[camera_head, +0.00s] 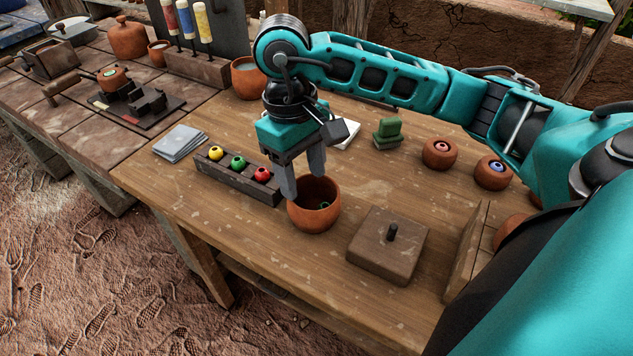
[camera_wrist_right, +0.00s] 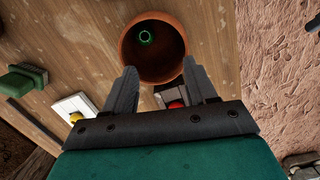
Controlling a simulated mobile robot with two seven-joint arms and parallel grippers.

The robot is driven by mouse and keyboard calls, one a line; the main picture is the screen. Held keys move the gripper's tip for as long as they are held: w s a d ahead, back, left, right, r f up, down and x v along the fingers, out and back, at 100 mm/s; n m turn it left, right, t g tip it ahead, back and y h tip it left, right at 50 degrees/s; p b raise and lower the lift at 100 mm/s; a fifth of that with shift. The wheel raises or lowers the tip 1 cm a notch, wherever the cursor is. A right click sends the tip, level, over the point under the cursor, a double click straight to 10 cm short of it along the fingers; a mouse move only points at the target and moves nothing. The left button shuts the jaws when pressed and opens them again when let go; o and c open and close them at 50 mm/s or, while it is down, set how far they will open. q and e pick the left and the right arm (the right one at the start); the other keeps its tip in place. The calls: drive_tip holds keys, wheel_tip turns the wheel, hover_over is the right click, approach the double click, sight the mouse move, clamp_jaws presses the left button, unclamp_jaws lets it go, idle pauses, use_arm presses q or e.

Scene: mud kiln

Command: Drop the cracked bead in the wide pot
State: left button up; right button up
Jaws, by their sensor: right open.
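The wide pot is likely the round terracotta pot (camera_head: 315,218) at the table's front edge; it also shows in the right wrist view (camera_wrist_right: 127,62). A green bead with a dark hole (camera_wrist_right: 146,37) lies inside it, against the inner wall. I cannot make out a crack on it. My right gripper (camera_head: 303,180) is open and empty, its fingers pointing down at the pot's rim. In the right wrist view its fingertips (camera_wrist_right: 159,67) stand apart over the near side of the pot's mouth. My left gripper is not in view.
A dark rack (camera_head: 224,179) holds yellow, green and red beads left of the pot. A square wooden lid with a knob (camera_head: 388,246) lies to the right. Small clay pots hold a red bead (camera_head: 440,147) and a blue bead (camera_head: 495,166).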

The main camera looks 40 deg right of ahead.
use_arm(q)
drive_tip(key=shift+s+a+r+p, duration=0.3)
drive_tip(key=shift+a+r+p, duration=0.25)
drive_tip(key=shift+p, duration=0.85)
use_arm(e)
wheel_tip(320, 180, up, 13)
drive_tip(key=w, duration=0.1)
drive_tip(key=shift+w+a, duration=0.15)
drive_tip(key=shift+w, duration=0.1)
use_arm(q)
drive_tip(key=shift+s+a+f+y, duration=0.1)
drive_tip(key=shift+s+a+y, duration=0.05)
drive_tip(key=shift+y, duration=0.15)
use_arm(e)
drive_tip(key=shift+s+a+f, duration=0.1)
drive_tip(key=shift+f, duration=0.1)
